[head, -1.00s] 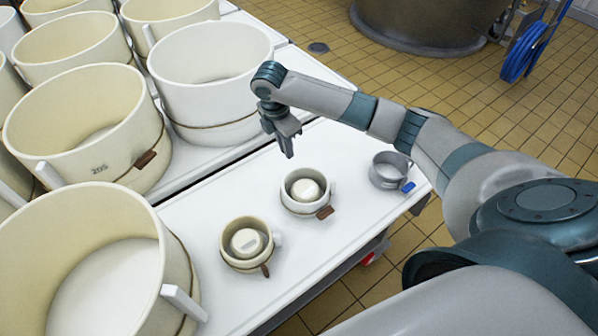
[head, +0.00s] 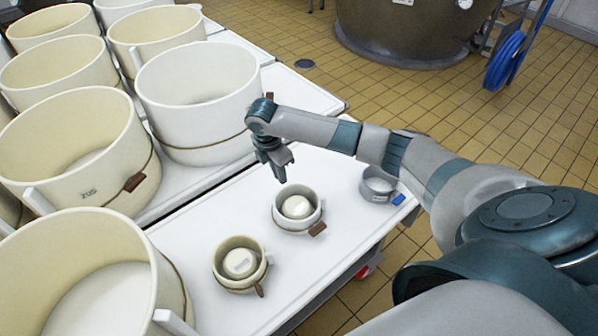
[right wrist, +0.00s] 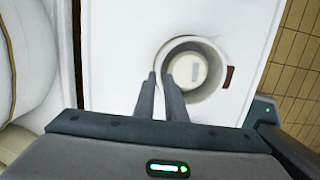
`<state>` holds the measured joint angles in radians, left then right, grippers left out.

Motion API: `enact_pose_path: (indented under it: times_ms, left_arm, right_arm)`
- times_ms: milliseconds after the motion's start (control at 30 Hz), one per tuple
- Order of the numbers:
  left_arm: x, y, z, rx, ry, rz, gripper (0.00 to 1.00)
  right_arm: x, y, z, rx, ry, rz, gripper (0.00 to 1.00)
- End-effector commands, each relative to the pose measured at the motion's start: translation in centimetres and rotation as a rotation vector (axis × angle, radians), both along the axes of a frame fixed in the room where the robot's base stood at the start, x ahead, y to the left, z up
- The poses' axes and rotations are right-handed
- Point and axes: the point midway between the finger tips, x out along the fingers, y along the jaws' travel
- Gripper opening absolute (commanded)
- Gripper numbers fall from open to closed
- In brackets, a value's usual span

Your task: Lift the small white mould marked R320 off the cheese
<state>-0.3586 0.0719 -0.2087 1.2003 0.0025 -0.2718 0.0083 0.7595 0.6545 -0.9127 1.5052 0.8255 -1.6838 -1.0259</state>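The small white mould (head: 311,222) stands upright on the white table, with a brown tag on its side. Its R320 mark is not legible. A pale round piece (head: 297,206) with a small label sits inside it; I cannot tell whether this is the cheese or a lid on it. My right gripper (head: 281,178) hangs just above and behind the mould's rim, fingers down and empty. In the right wrist view the fingers (right wrist: 161,76) are a narrow gap apart, over the left part of the mould's rim (right wrist: 222,92). No contact is visible. My left gripper is out of view.
A small beige mould (head: 222,272) stands in front, left of the white one. A grey metal cup (head: 377,187) with a blue tag stands at the right table edge. Several large moulds (head: 195,130) fill the left. The table (head: 215,213) is bare around the small moulds.

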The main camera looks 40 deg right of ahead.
Motion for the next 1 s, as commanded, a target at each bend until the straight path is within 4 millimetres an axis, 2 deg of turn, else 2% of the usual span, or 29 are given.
enact_pose_path:
  times_ms: [100,333,467,833,1000]
  left_arm:
    - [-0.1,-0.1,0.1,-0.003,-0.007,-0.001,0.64]
    - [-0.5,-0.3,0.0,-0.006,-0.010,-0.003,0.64]
    - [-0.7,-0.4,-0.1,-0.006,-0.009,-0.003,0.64]
    - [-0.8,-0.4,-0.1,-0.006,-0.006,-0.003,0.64]
    - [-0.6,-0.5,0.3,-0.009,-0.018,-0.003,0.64]
  right_arm:
    - [-0.1,-0.3,-2.2,0.000,0.003,0.000,0.11]
    - [0.0,-0.8,-5.3,-0.001,0.001,0.000,0.11]
    - [0.1,-0.9,-5.9,0.000,0.000,0.001,0.11]
    - [0.1,-0.9,-6.0,0.000,0.000,0.001,0.11]
    - [0.1,-1.1,-7.3,0.000,0.002,-0.001,0.11]
